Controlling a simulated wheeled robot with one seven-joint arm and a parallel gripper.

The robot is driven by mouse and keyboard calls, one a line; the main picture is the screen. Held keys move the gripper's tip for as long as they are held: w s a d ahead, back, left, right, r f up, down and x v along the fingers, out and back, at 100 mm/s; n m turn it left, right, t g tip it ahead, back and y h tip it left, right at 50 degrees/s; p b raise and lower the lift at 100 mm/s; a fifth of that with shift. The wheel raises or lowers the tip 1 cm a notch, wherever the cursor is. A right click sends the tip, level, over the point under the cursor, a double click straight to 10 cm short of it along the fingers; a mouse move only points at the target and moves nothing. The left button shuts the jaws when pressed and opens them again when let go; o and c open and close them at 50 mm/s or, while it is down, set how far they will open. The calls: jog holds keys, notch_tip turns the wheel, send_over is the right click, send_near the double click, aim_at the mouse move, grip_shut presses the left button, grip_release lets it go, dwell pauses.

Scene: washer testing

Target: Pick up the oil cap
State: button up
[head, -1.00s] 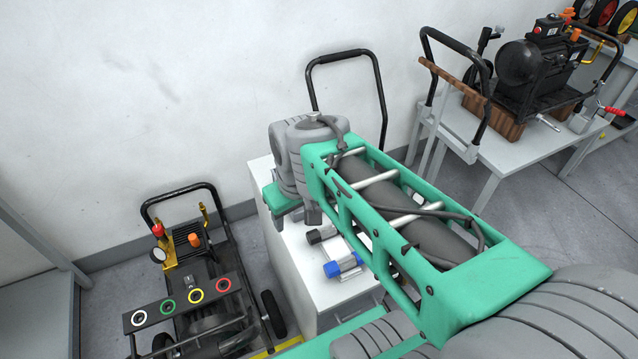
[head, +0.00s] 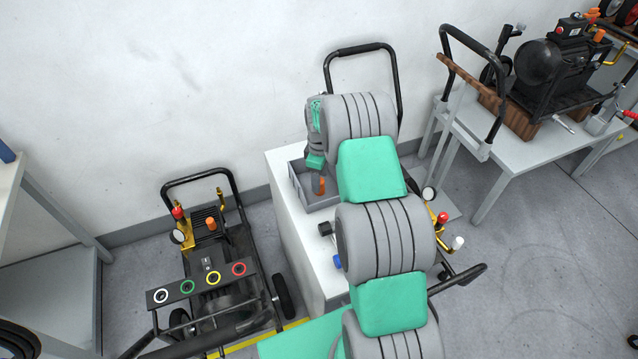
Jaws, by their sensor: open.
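A small orange piece (head: 320,186), likely an oil cap, shows inside the grey bin (head: 329,205) on the white cabinet. My gripper (head: 318,176) points down into this bin, right at the orange piece. Its jaws are open, but they are small and partly hidden, so I cannot tell whether they are around the piece or just above it. Another orange cap (head: 211,224) sits upright on the black pressure washer at the left, well away from my gripper.
The white cabinet (head: 290,250) also bears small dark and blue-ended parts (head: 337,262), partly covered by my arm. A washer behind my arm shows a black handle (head: 398,85). At the right, a table (head: 515,165) carries another machine. Grey shelving stands at the left.

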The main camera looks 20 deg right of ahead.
notch_tip(320, 180, down, 2)
jog(key=shift+f, duration=0.1)
jog(key=shift+c, duration=0.6)
grip_shut()
